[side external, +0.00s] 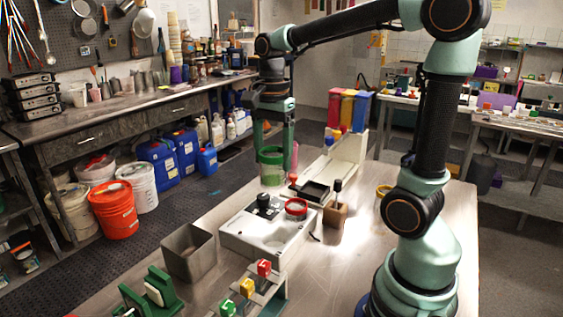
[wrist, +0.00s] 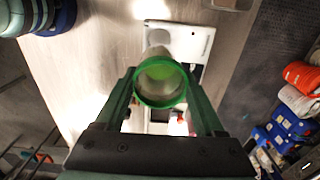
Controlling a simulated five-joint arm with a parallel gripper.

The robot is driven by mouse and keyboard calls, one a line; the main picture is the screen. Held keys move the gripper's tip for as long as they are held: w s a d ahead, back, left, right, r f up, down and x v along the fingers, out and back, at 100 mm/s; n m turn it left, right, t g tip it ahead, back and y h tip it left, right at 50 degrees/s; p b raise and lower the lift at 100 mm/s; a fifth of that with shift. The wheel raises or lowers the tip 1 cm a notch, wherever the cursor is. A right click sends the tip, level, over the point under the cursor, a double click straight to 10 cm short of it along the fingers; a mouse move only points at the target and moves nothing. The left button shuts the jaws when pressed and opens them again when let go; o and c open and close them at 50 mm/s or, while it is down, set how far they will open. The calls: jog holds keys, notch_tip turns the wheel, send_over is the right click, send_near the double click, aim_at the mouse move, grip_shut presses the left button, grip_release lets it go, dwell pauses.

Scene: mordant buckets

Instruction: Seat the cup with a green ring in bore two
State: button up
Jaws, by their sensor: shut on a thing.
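The cup with a green ring (side external: 271,173) is held upright between the fingers of my gripper (side external: 273,148), above the far side of the white block. In the wrist view the cup's green rim (wrist: 160,103) shows between the two fingertips of my gripper (wrist: 159,76). The white block (side external: 245,240) has a round recess in its near part. A black knobbed piece (side external: 265,203) and a cup with a red ring (side external: 296,207) sit on its far part. No bore numbers are readable, and the cup's lower end looks clear of the block.
A grey open bin (side external: 188,253) stands left of the block. A rack with coloured cubes (side external: 250,287) and a green stand (side external: 150,292) are in front. A brown holder with a black-handled tool (side external: 334,217) and a black tray (side external: 313,191) are close on the right.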

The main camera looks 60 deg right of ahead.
aim_at(273, 184)
notch_tip(273, 184, down, 20)
jog(key=shift+r, duration=0.25)
dwell(0.4)
jog(key=shift+f, duration=0.15)
jog(key=o, duration=1.6)
jog(key=shift+w+r, duration=0.1)
jog(key=shift+r, duration=0.45)
notch_tip(273, 184, up, 11)
jog(key=shift+r, duration=0.15)
jog(key=s+a+r+n+t, duration=0.1)
jog(key=a+r+n, duration=0.1)
jog(key=n, duration=0.3)
jog(key=s+a+r+n+t, duration=0.1)
jog(key=a+r+n+t, duration=0.1)
jog(key=n, duration=0.3)
jog(key=s+a+r+n+t, duration=0.1)
jog(key=a+r+n, duration=0.1)
jog(key=n, duration=0.3)
jog(key=shift+s+a+r+t, duration=0.3)
jog(key=shift+r+t, duration=0.05)
jog(key=shift+t, duration=0.05)
jog(key=shift+s+a+r+n+t, duration=0.15)
jog(key=shift+a+n+t, duration=0.1)
jog(key=shift+n, duration=0.5)
jog(key=shift+s+a+r+n+t, duration=0.15)
jog(key=shift+a+n, duration=0.05)
jog(key=shift+n, duration=0.55)
